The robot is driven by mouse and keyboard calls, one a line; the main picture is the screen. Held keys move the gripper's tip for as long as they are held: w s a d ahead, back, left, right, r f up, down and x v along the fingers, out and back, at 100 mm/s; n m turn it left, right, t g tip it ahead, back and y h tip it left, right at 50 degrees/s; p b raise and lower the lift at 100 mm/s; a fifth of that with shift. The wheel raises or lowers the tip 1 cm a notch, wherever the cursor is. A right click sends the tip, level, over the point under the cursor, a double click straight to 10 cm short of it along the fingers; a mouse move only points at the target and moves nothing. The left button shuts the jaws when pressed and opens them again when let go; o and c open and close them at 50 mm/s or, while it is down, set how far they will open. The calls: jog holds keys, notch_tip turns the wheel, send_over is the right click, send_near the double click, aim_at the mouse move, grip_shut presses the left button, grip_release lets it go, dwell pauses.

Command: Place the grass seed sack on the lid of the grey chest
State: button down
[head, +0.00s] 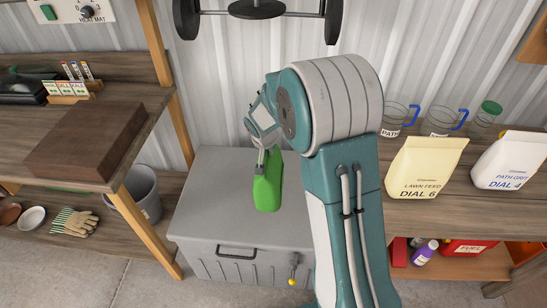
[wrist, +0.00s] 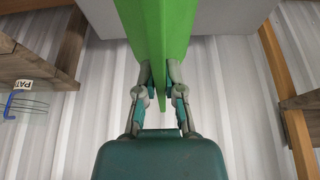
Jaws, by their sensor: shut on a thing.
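A bright green sack (head: 268,188), with no readable label on the side I see, stands roughly upright over the grey chest (head: 215,200). My gripper (head: 263,152) is shut on the sack's top edge. In the wrist view both fingers of my gripper (wrist: 160,80) pinch the narrow edge of the green sack (wrist: 160,35) from its two sides. The chest's lid is closed and otherwise bare where I see it. The sack's base is over the lid, but I cannot tell whether it touches. My arm hides the lid's right part.
A workbench on the right holds a lawn feed bag (head: 425,170), a path grit bag (head: 508,162) and jugs. A left bench bears a brown block (head: 90,142). A grey bucket (head: 143,190) stands beside the chest.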

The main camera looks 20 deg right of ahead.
jog(key=w+a, duration=0.1)
jog(key=w+f, duration=0.1)
jog(key=w+a+f, duration=0.1)
jog(key=shift+w+a, duration=0.35)
jog(key=w+a+f, duration=0.3)
jog(key=w+f, duration=0.1)
jog(key=f, duration=0.5)
jog(key=c, duration=0.8)
grip_release()
jog(key=shift+s+a+f, duration=0.1)
jog(key=shift+s, duration=0.05)
jog(key=shift+o, duration=0.2)
